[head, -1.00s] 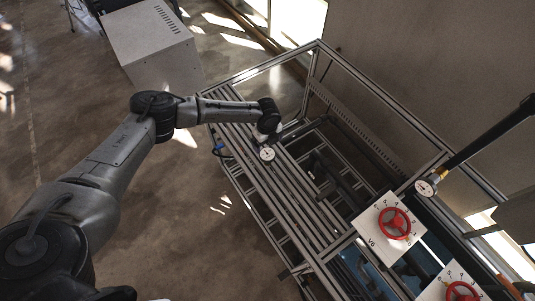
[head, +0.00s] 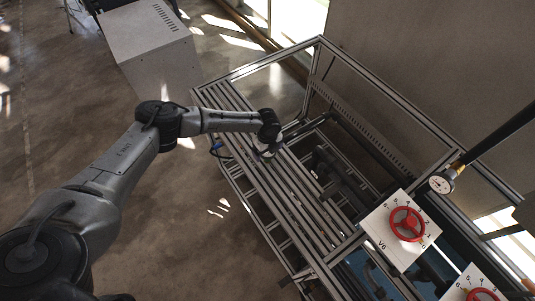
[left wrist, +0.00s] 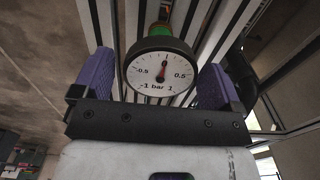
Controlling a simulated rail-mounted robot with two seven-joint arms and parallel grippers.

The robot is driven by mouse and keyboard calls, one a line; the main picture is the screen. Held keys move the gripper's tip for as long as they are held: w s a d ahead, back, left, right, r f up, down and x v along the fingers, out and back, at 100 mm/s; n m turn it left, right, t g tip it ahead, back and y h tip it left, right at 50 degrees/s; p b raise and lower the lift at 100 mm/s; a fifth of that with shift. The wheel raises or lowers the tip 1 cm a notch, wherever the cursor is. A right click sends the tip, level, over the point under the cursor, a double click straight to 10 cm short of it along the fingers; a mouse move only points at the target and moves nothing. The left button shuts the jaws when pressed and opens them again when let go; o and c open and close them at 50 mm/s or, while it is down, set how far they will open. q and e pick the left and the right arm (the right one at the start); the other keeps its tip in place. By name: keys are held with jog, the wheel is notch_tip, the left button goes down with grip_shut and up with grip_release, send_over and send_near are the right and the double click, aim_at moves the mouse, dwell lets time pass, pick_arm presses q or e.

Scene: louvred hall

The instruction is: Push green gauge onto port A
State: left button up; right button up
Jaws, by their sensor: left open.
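The green gauge (left wrist: 160,72) shows in the left wrist view as a round white dial in a dark case, with a green collar behind it. It sits between the two purple finger pads of my left gripper (left wrist: 156,84), which is open around it. Narrow gaps show on both sides of the dial. In the head view my left gripper (head: 265,149) is over the slatted rack, and the gauge there is mostly hidden. I cannot make out a label for port A. My right gripper is not in view.
The slatted metal rack (head: 262,178) lies beneath the left gripper. At the right, another gauge (head: 442,183) with a brass-coloured fitting is on a dark pipe, near red handwheels (head: 407,224) on white plates. A grey cabinet (head: 150,45) stands on the floor behind.

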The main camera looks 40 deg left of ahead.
pick_arm(q)
jog(key=shift+f, duration=0.3)
jog(key=shift+c, duration=0.3)
jog(key=c, duration=1.6)
jog(key=shift+o, duration=0.2)
jog(key=shift+r, duration=0.2)
